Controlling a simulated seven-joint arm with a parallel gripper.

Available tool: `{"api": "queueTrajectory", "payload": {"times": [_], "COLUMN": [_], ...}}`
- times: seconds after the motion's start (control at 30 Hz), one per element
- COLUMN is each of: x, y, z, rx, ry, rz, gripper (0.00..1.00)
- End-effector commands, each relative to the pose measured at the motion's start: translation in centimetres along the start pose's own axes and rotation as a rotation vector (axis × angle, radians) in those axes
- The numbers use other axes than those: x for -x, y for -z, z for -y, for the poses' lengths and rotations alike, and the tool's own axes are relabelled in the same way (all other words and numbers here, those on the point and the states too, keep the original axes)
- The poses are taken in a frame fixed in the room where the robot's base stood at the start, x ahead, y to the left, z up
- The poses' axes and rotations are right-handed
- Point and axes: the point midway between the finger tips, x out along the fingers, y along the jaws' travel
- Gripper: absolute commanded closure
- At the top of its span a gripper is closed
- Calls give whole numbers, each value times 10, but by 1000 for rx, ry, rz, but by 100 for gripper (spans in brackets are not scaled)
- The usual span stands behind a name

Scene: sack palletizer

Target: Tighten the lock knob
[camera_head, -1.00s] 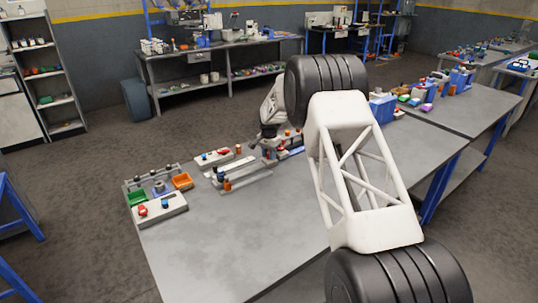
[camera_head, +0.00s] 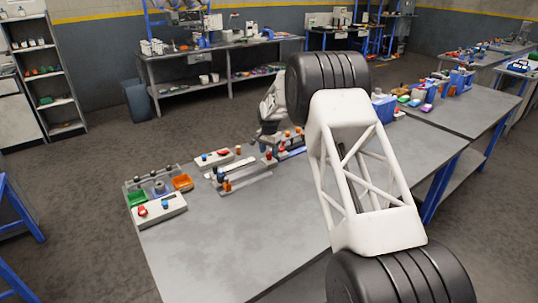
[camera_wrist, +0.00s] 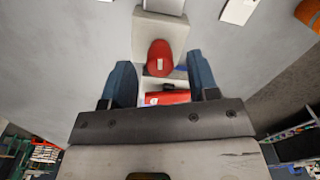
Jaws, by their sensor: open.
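In the wrist view a red, knob-like cylinder (camera_wrist: 160,58) stands by a pale block; I cannot tell for sure that it is the lock knob. My gripper (camera_wrist: 162,78) is open, with one blue-grey finger on each side of the line to the red cylinder. The fingers look apart from it, with nothing held between them. A second red part (camera_wrist: 168,97) shows close to the palm, partly hidden by it. In the head view my gripper (camera_head: 262,140) is small, over the far side of the grey bench by a fixture with red and orange parts (camera_head: 287,140).
The grey bench (camera_head: 220,240) is clear at its front. A low rail fixture (camera_head: 240,177) lies left of my gripper. A second bench (camera_head: 470,115) adjoins at the right.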

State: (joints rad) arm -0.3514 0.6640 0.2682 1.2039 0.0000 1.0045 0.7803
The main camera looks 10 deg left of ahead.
Motion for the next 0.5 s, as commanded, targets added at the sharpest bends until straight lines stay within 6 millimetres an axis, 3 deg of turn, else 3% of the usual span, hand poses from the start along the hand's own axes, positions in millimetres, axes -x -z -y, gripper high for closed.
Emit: {"api": "queueTrajectory", "payload": {"times": [0.3,0.5], "x": [41,54], "y": [0,0], "z": [0,0], "rx": [0,0], "ry": [1,0], "rz": [-1,0], "gripper": [45,45]}}
